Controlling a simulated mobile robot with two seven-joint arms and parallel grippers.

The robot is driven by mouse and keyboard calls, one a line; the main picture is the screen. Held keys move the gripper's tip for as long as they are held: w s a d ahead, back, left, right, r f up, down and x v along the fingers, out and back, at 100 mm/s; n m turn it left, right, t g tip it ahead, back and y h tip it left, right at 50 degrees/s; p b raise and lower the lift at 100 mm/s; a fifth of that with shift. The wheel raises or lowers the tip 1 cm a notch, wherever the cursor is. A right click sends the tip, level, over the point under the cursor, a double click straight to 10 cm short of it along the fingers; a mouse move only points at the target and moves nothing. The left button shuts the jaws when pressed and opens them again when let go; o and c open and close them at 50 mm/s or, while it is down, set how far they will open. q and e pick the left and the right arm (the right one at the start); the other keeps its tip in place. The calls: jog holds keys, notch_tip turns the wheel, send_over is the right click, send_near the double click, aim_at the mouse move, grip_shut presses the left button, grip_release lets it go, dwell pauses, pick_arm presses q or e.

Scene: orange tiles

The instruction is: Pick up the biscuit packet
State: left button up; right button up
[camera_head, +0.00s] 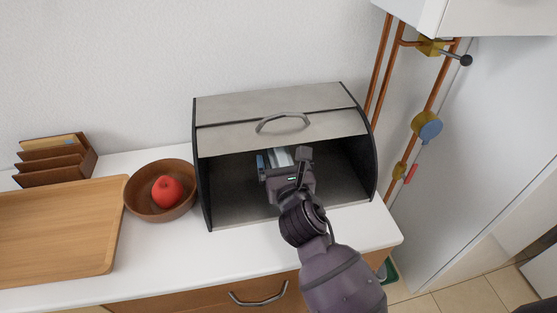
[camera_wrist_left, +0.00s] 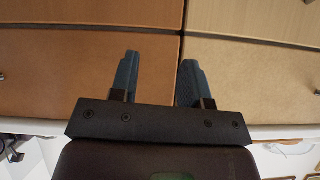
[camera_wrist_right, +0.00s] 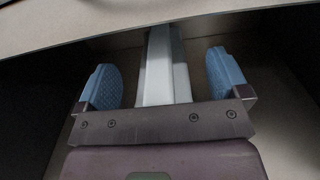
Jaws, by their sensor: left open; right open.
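A pale, whitish packet (camera_wrist_right: 158,75), which seems to be the biscuit packet, lies inside the open bread box (camera_head: 234,205). In the head view only a small part of the packet (camera_head: 279,157) shows past my gripper. My right gripper (camera_head: 280,160) reaches into the bread box. In the right wrist view its blue fingers (camera_wrist_right: 163,80) are open, one on each side of the packet, with a gap on both sides. My left gripper (camera_wrist_left: 158,75) is open and empty, facing wooden drawer fronts; it is out of the head view.
The bread box's raised lid (camera_head: 285,130) and dark side walls surround my right gripper. A wooden bowl (camera_head: 143,206) with a red apple (camera_head: 167,191), a wooden tray (camera_head: 60,235) and a letter rack (camera_head: 55,160) stand to the left. Copper pipes (camera_head: 383,70) run at the right.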

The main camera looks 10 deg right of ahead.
jog(key=c, duration=1.1)
jog(key=shift+r, duration=0.1)
jog(key=shift+c, duration=0.2)
